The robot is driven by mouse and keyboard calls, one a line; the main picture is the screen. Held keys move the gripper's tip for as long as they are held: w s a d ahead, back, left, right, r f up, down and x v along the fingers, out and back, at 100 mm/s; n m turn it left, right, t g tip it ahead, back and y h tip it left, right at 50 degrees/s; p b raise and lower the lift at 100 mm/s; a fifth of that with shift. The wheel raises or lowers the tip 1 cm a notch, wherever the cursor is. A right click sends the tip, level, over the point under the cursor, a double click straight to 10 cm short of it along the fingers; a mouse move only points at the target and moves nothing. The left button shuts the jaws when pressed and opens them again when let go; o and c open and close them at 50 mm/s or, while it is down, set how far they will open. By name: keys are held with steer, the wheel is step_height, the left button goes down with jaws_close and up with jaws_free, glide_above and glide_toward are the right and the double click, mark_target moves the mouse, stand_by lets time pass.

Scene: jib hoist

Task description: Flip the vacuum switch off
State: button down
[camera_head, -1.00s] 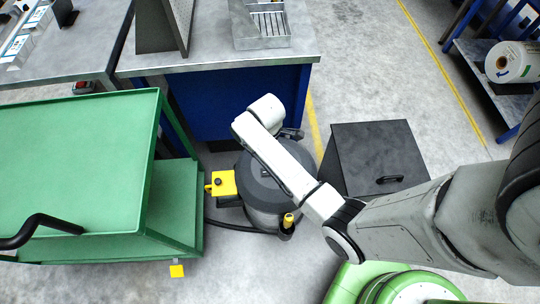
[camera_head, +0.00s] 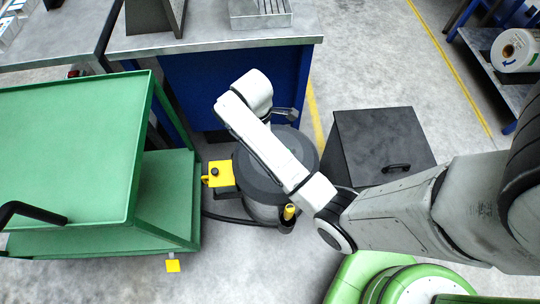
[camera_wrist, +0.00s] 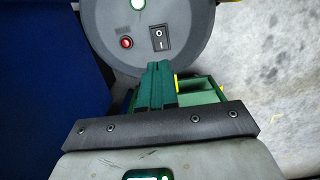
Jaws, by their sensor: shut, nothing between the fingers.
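The vacuum (camera_head: 306,152) is a grey drum with a dark round lid, standing on the floor, partly hidden under my arm in the head view. In the wrist view its lid (camera_wrist: 190,45) carries a black rocker switch (camera_wrist: 160,38) marked O and I, a red button (camera_wrist: 126,42) to the left and a bright greenish lamp (camera_wrist: 137,4) above. My gripper (camera_wrist: 158,66) has its green fingers shut together with nothing between them. Its tips appear just below the switch in the picture; whether they touch the lid I cannot tell.
A green cart (camera_head: 70,150) stands left of the vacuum, with a yellow box (camera_head: 219,174) between them. A black bin (camera_head: 375,140) with a handle stands to the right. A blue workbench (camera_head: 200,85) with a grey top is behind. Open floor lies at the back right.

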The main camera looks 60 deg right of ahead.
steer(key=shift+r, duration=0.1)
stand_by(0.3)
steer(key=f, duration=0.4)
steer(key=s+f+b, duration=0.1)
steer(key=f, duration=0.4)
steer(key=d+f, duration=0.1)
steer(key=f, duration=0.4)
steer(key=shift+s+b, duration=0.15)
steer(key=shift+b, duration=0.2)
